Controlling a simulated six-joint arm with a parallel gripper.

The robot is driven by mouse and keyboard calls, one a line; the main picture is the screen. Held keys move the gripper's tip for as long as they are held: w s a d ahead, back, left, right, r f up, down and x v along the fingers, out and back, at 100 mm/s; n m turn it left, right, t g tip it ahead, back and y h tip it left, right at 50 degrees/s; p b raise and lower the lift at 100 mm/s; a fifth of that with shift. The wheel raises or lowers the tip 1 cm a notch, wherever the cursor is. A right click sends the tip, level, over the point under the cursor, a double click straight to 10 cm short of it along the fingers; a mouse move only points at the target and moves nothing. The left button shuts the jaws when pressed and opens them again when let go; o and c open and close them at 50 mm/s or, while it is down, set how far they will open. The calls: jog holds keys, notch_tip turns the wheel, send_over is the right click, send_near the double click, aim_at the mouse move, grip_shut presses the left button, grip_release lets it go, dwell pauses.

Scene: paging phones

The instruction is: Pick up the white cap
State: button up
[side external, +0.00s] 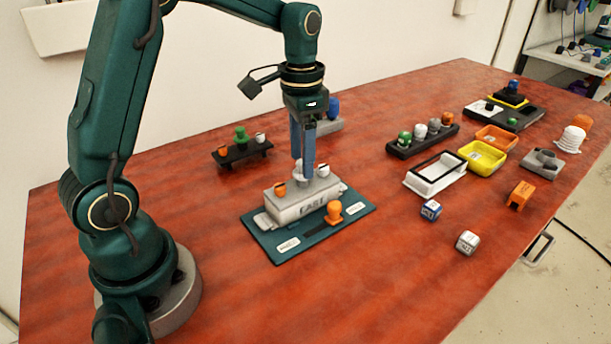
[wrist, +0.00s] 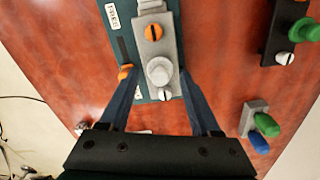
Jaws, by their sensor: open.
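A small white cap (side external: 322,170) stands on the right end of a grey block marked EAST (side external: 300,206). In the wrist view a small slotted white cap (wrist: 165,94) lies just below the big grey knob (wrist: 159,71). A second white cap (side external: 260,138) stands on the black rack at the back; I cannot tell which one is meant. An orange cap (side external: 279,188) is on the block's left end. My gripper (side external: 302,166) points down over the block, open. In the wrist view my gripper (wrist: 158,80) has its fingers spread on either side of the block, holding nothing.
The block sits on a dark teal plate (side external: 355,214) with an orange knob (side external: 333,212). The black rack (side external: 240,153) stands behind. A grey stand with a blue knob (side external: 333,108) is behind my gripper. Trays, cubes and another rack (side external: 423,140) fill the right; the front table is clear.

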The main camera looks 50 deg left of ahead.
jog(key=shift+f, duration=0.1)
grip_shut()
dwell(0.3)
